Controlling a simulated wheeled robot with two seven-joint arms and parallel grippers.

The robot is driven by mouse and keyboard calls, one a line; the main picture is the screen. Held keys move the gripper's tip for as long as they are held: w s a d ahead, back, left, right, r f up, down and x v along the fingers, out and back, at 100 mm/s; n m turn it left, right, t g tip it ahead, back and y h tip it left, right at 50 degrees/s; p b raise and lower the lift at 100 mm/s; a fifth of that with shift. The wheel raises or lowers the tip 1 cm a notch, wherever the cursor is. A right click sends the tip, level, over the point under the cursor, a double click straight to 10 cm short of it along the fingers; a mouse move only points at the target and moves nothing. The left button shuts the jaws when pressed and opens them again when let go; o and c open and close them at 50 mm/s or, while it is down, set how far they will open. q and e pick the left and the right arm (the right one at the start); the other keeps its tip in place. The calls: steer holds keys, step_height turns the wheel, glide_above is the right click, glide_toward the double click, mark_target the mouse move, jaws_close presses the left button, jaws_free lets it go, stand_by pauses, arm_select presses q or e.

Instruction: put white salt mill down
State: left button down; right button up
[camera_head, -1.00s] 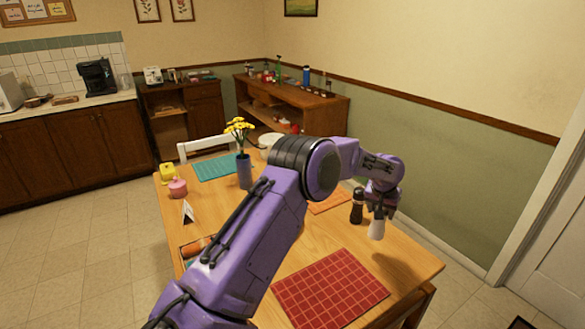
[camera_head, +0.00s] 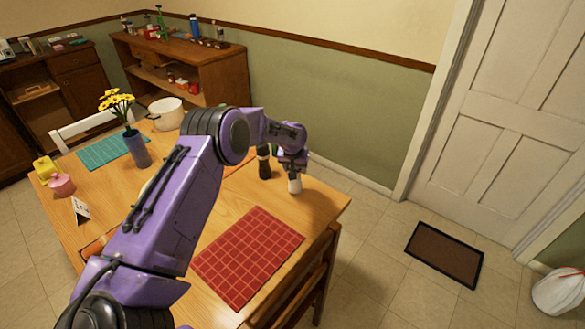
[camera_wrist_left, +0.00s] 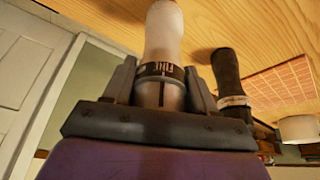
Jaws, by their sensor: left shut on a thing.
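The white salt mill (camera_head: 295,185) is at the right part of the wooden table, beside a dark mill (camera_head: 264,163). My left gripper (camera_head: 293,166) is shut on the salt mill from above and holds it roughly upright. In the left wrist view, the salt mill (camera_wrist_left: 163,35) is between the two fingers, and the dark mill (camera_wrist_left: 228,75) stands apart from it on the right. I cannot tell whether the salt mill's base touches the table. My right gripper is out of view.
The table (camera_head: 325,203) has bare wood around the mills. A red mat (camera_head: 248,255) lies in front. A vase with yellow flowers (camera_head: 137,148), a white pot (camera_head: 166,113) and a teal mat (camera_head: 105,150) are farther left. My left arm hides part of the table.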

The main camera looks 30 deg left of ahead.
arm_select(q)
steer(key=shift+s+f, duration=0.15)
steer(key=shift+f, duration=0.65)
steer(key=shift+c, duration=1.8)
jaws_free()
steer(key=shift+f, duration=0.15)
steer(key=shift+d, duration=0.1)
steer(key=b+v, duration=0.1)
steer(key=v, duration=1.1)
steer(key=shift+s, duration=0.1)
